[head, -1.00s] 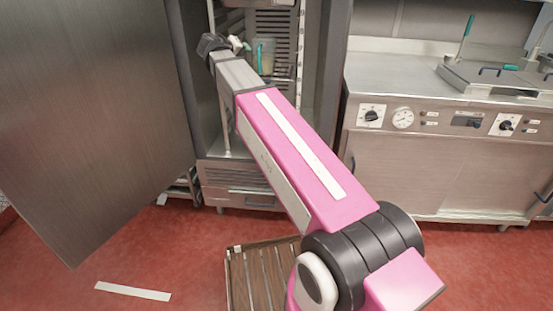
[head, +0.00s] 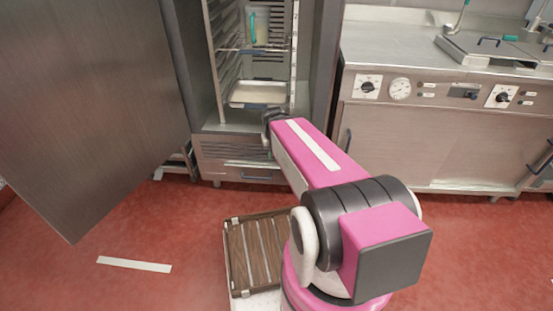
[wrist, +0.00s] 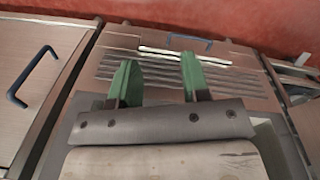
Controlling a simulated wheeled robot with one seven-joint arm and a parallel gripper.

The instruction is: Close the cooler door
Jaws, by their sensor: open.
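The cooler door (head: 85,100) stands wide open on the left in the head view, a large brushed-metal panel. The open cooler cabinet (head: 228,140) shows its shelves, with a tray (head: 258,93) and a container with a teal part (head: 262,24) inside. My gripper (wrist: 158,80) shows in the wrist view with its two green fingers apart and nothing between them. It points down toward the cooler's lower vented front panel (wrist: 180,72) and blue handle (wrist: 190,38).
A steel kettle unit (head: 430,130) with knobs and a gauge stands right of the cooler. Red floor (head: 120,230) with a white strip (head: 134,264) is clear below the door.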

